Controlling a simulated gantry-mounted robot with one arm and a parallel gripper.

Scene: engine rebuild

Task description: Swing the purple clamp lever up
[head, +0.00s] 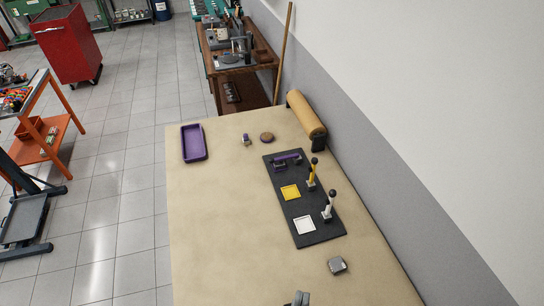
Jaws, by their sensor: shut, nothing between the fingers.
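A dark base plate (315,228) lies on the workbench and carries a row of clamps. At its far end the purple clamp lever (287,156) lies down, nearly flat across the plate; its small details are hard to make out. The yellow lever (312,175) and the white lever (329,207) stand upright with dark knobs. My gripper (299,298) appears to be the grey shape just entering at the bottom edge, shut and empty, far from the purple lever. Most of it is cut off by the frame.
Yellow (290,192) and white (304,224) squares lie on the plate. A purple tray (204,143), a small purple-and-grey part (246,140), a brown disc (267,138), a tan roll (306,114) and a metal block (337,265) are around it. The bench's left side is clear; a wall borders the right.

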